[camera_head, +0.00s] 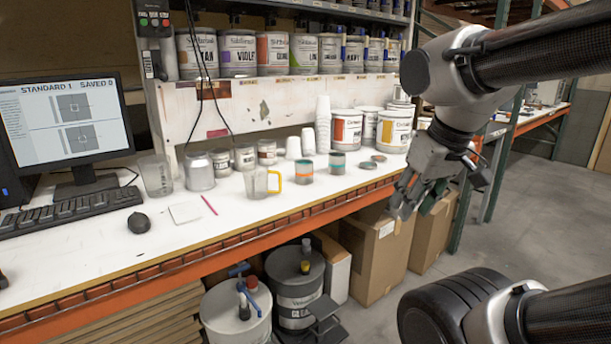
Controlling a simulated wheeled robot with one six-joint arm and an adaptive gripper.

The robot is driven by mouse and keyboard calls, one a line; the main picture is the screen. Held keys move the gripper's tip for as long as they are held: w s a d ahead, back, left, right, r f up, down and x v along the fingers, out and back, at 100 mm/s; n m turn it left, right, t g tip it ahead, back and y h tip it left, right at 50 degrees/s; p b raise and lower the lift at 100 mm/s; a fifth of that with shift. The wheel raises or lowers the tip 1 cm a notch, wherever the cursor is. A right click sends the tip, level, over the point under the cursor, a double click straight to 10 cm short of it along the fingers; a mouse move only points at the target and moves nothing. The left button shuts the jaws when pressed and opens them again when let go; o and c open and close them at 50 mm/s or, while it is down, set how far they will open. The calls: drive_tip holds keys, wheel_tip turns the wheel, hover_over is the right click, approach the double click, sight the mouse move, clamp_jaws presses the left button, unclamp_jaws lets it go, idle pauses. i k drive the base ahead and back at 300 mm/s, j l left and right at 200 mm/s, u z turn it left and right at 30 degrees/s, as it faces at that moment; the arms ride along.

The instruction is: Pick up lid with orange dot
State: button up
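Two small flat lids lie on the white bench right of the small cans. The nearer lid (367,165) is grey, and the other lid (379,158) is darker and brownish, just behind it. They are too small here to tell whether either bears an orange dot. My gripper (411,206) hangs to the right of the lids, just off the bench's front edge, fingers pointing down. Its fingers look apart, with nothing visible between them. Part of the fingers is hidden by the gripper's own body.
Two small cans with coloured bands, an orange one (304,174) and a teal one (337,164), stand left of the lids. A yellow-handled jug (257,184) is farther left. Large paint cans (394,131) and stacked white cups (323,125) stand behind. Cardboard boxes (374,262) sit below the bench.

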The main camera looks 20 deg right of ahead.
sight(376, 158)
drive_tip(key=i+l, duration=0.3)
drive_tip(key=l, duration=0.15)
drive_tip(key=i+l, duration=0.25)
drive_tip(key=l, duration=0.2)
drive_tip(key=i+l, duration=0.3)
drive_tip(key=l, duration=0.2)
drive_tip(key=i+l, duration=0.25)
drive_tip(key=l, duration=0.2)
drive_tip(key=i+l, duration=0.3)
drive_tip(key=l, duration=0.15)
drive_tip(key=i+l, duration=0.25)
drive_tip(key=l, duration=0.2)
